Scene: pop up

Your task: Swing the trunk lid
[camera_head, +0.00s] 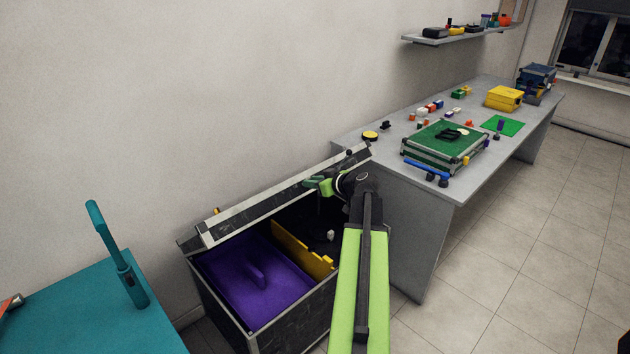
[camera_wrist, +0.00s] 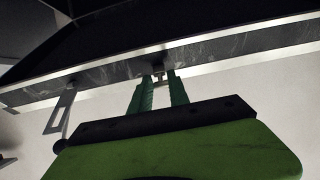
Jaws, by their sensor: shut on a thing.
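The black trunk (camera_head: 285,335) with metal edging stands on the floor against the wall. Its lid (camera_head: 275,195) is raised partway and tilted, so the inside shows. My gripper (camera_head: 318,184) is at the lid's edge, near its right end. In the wrist view my gripper (camera_wrist: 158,84) has its two green fingers shut on a small metal latch (camera_wrist: 158,70) on the lid edge (camera_wrist: 215,48). Inside the trunk are a purple panel (camera_head: 250,285) with a raised grip and a yellow divider (camera_head: 300,250). My arm hides the trunk's right side.
A grey workbench (camera_head: 400,185) with a green case (camera_head: 445,145), a yellow box (camera_head: 504,98) and small parts stands close to the trunk's right. A teal table (camera_head: 85,315) is at front left. Open floor (camera_head: 530,260) lies to the right.

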